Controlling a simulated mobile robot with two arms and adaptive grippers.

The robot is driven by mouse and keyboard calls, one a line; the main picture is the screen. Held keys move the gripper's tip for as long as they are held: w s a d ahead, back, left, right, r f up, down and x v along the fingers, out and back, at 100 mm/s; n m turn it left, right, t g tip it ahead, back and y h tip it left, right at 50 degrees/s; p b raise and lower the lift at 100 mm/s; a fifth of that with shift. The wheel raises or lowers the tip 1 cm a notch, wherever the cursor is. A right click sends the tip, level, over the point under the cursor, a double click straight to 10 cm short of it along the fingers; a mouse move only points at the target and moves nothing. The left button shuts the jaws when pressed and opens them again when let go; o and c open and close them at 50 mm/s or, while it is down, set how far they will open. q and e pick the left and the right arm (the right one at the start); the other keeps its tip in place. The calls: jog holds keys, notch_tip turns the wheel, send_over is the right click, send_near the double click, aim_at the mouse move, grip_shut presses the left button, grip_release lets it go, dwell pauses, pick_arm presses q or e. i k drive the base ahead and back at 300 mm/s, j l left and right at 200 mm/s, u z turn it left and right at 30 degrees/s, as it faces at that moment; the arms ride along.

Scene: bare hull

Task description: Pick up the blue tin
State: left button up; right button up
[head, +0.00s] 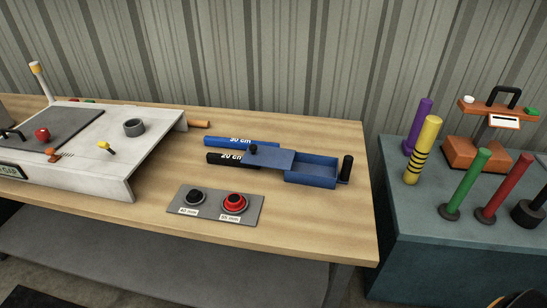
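The blue tin (316,163) lies on the wooden table, right of its middle. It looks like a shallow open-topped blue box, and its visible inside looks empty. A flat blue lid (278,162) with a black knob adjoins it on the left and seems to cover part of it. A black upright post (346,168) stands at the tin's right end; I cannot tell whether it is attached. Neither of my grippers can be made out in the head view.
A grey plate (215,207) with two buttons lies in front. A white bench unit (120,175) fills the left. The teal cabinet (430,245) at right holds coloured cylinders. The table's front-right corner is clear.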

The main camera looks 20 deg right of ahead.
aim_at(309, 169)
jog(key=i+l+z, duration=0.1)
jog(key=i+z, duration=0.15)
jog(key=z, duration=0.15)
jog(key=i+z, duration=0.55)
jog(key=z, duration=0.2)
